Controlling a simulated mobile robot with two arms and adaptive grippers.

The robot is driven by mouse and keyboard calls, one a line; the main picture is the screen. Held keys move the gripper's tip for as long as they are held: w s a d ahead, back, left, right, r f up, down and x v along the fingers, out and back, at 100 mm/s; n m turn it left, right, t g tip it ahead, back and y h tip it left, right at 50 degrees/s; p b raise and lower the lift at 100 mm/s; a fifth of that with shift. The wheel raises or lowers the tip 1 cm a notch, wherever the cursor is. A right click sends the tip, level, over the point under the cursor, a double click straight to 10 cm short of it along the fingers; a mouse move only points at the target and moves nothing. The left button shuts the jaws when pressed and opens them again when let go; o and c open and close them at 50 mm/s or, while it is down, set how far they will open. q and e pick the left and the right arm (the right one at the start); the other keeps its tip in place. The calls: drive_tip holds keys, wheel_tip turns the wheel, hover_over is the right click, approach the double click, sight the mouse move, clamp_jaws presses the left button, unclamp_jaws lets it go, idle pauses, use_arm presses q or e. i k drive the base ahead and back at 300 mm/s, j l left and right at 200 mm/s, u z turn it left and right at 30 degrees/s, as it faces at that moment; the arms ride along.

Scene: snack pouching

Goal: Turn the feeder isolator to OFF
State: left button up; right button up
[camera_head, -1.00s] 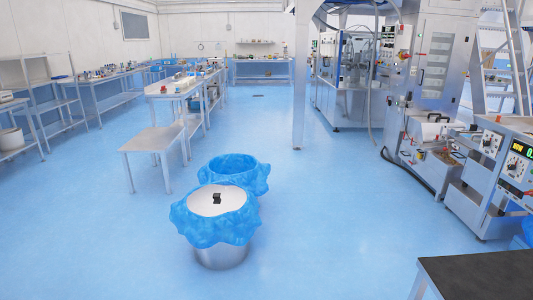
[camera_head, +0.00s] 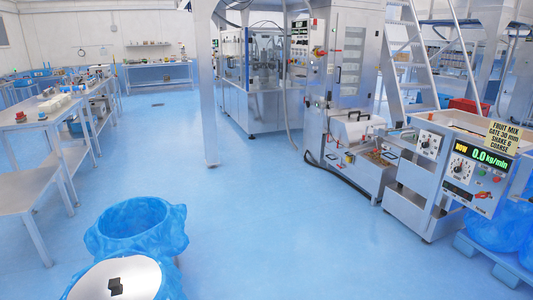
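The feeder's control box (camera_head: 470,171) stands at the right, with a green lit display (camera_head: 489,157) reading 0.0 kg/min and a round dial (camera_head: 461,167). A small red and yellow rotary switch (camera_head: 484,196), which looks like the feeder isolator, sits low on the box's right side. Its handle is too small to read as ON or OFF. Neither of my grippers shows in this view.
Blue bags (camera_head: 490,225) on a blue pallet (camera_head: 490,258) lie at the lower right. Blue-lined bins (camera_head: 137,226) stand at the lower left. The floor (camera_head: 290,240) between is clear.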

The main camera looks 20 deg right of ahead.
sight(482, 195)
drive_tip(key=i+l+z, duration=0.2)
drive_tip(key=i+z, duration=0.55)
drive_tip(key=z, duration=0.15)
drive_tip(key=i+z, duration=0.35)
drive_tip(key=z, duration=0.15)
drive_tip(key=i+j+z, duration=0.25)
drive_tip(key=z, duration=0.2)
drive_tip(key=i+j+z, duration=0.15)
drive_tip(key=i+z, duration=0.25)
drive_tip(key=i, duration=0.35)
drive_tip(key=i+j+u, duration=0.15)
drive_tip(key=i, duration=0.4)
drive_tip(key=i+j+u, duration=0.2)
drive_tip(key=i, duration=0.35)
drive_tip(key=i+j+u, duration=0.15)
drive_tip(key=i, duration=0.45)
